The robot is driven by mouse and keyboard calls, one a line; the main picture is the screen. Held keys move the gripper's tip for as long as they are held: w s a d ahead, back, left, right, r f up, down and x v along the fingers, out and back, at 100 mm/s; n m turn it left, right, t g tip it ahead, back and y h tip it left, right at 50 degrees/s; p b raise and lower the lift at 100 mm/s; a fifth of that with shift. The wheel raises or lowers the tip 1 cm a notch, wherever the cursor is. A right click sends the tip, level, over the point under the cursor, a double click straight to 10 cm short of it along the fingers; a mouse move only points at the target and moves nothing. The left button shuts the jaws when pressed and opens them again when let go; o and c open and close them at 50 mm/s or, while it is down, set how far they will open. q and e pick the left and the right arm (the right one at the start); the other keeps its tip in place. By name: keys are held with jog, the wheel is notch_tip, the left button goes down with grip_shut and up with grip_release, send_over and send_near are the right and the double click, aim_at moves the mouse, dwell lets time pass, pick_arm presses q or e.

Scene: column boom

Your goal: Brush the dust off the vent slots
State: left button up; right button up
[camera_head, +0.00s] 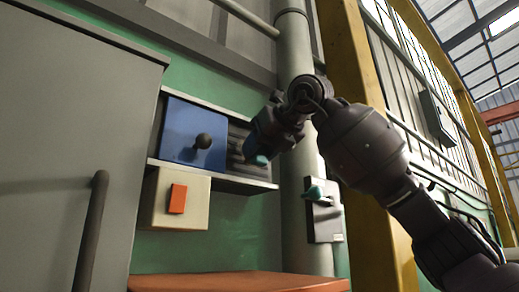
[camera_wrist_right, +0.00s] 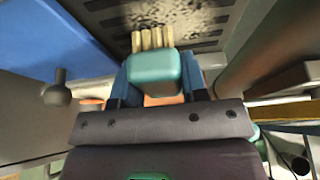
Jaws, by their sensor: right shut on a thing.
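My right gripper (camera_head: 262,145) is shut on a brush (camera_wrist_right: 152,65) with a teal body and cream bristles. The brush shows as a small teal patch in the head view (camera_head: 260,159). In the right wrist view the bristles point up at the dark vent slots (camera_wrist_right: 190,18), which carry a pale, speckled patch of dust (camera_wrist_right: 150,14). I cannot tell whether the bristles touch them. In the head view the vent slots (camera_head: 237,147) lie right of a blue panel (camera_head: 180,142) with a dark round knob, partly hidden by my gripper. My left gripper is not in view.
A cream box (camera_head: 192,213) with an orange rocker sits below the blue panel. A grey cabinet (camera_head: 65,110) with a dark handle stands at left. A pale pipe (camera_head: 296,210) and a box with a teal lever (camera_head: 322,222) are at right. An orange surface (camera_head: 230,283) lies below.

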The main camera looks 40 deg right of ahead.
jog(key=shift+w+a, duration=0.1)
jog(key=shift+w, duration=0.95)
dwell(0.4)
jog(key=shift+d, duration=2.3)
jog(key=shift+a, duration=2.35)
jog(key=d, duration=0.1)
jog(key=d+r, duration=0.1)
jog(key=d, duration=0.2)
jog(key=shift+w+d+r, duration=0.2)
jog(key=shift+d+r, duration=0.15)
jog(key=shift+a, duration=0.15)
